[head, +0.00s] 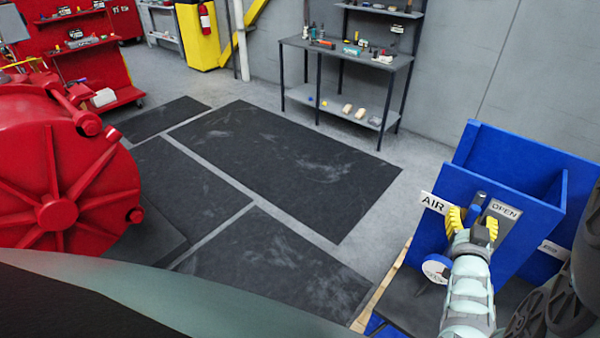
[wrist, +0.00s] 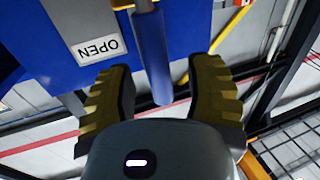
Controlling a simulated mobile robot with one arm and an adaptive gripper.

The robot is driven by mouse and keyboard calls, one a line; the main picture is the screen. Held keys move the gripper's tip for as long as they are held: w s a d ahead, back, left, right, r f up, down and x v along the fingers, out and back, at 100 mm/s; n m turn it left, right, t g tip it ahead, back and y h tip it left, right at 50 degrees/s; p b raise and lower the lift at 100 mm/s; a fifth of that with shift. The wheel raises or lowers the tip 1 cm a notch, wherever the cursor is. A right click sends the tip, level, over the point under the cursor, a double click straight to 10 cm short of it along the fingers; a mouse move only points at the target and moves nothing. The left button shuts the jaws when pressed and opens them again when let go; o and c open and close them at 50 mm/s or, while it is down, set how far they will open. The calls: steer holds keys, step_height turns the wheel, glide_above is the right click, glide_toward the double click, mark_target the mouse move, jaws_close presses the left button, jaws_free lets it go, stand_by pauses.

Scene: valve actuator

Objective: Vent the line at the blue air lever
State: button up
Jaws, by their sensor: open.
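The blue air lever (wrist: 152,58) is a smooth blue cylinder on a grey stem in the wrist view. Its tip hangs between my two yellow ribbed fingers, with a visible gap on each side. My gripper (wrist: 160,78) is open around it. In the head view my gripper (head: 473,218) is at the lower right, against the blue panel, and a short piece of the lever (head: 480,197) shows between the fingers. The white OPEN sign (wrist: 100,43) is upside down left of the lever in the wrist view. The AIR sign (head: 434,203) is left of my gripper in the head view.
The blue panel (head: 520,225) stands close behind my gripper. A round white-faced disc (head: 436,268) sits just left of my wrist. A large red flanged body (head: 60,190) fills the left. Dark floor mats (head: 290,160) lie clear between. A grey bench (head: 350,55) stands at the back wall.

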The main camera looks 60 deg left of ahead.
steer(key=shift+w+a, duration=0.25)
steer(key=shift+w, duration=0.15)
steer(key=shift+d, duration=0.1)
jaws_close()
stand_by(0.3)
